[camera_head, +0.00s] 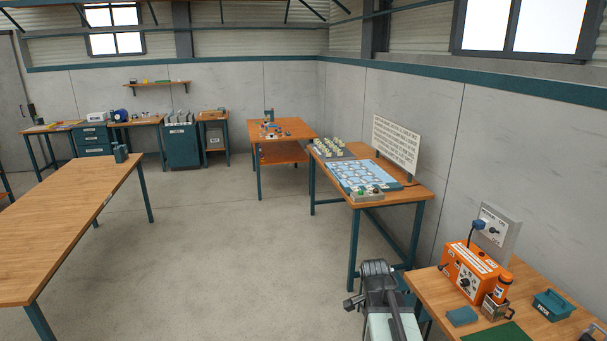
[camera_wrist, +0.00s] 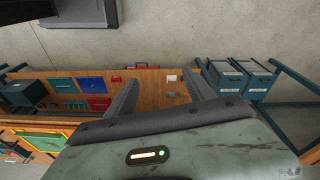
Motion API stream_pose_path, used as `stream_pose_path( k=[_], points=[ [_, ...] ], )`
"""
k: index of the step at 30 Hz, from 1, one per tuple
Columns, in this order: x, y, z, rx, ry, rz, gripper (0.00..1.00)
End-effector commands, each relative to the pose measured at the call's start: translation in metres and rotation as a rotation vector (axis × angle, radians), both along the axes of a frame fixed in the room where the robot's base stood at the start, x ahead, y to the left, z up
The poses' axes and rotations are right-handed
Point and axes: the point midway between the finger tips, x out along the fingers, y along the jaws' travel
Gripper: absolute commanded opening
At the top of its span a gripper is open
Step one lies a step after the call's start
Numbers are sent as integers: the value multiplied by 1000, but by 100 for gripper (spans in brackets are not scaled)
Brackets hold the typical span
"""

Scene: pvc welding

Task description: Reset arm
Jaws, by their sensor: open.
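My gripper (camera_wrist: 164,80) shows in the wrist view with its two dark fingers spread wide. Nothing sits between the fingers. Beyond them the view takes in a wooden surface with small items on it. In the head view part of my arm (camera_head: 382,300) stands at the lower right, beside the near right bench; the gripper's fingers cannot be made out there.
The near right bench (camera_head: 430,287) carries an orange machine (camera_head: 472,272) and a teal box (camera_head: 552,305). A bench with a blue board (camera_head: 365,178) stands behind my arm. A long wooden table (camera_head: 75,215) is at left. Open floor (camera_head: 230,260) lies between.

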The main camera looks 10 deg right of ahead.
Motion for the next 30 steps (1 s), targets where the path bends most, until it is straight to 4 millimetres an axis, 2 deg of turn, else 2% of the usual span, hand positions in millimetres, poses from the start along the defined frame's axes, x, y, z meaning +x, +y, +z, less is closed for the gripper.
stream_pose_path(
  k=[1,3,6,7,12,16,20,29,30],
  points=[
    [2,35,-1,16,10,122,62],
    [3,78,-2,43,27,309,62],
    [-4,133,-3,86,55,618,62],
    [-6,141,-3,98,62,699,62],
    [-16,153,-3,148,84,1061,62],
    [-16,156,-3,156,97,1240,62],
    [-16,155,-3,153,103,1302,62],
    [-16,155,-3,153,103,1301,62],
    [-16,155,-3,153,103,1300,51]
  ],
)
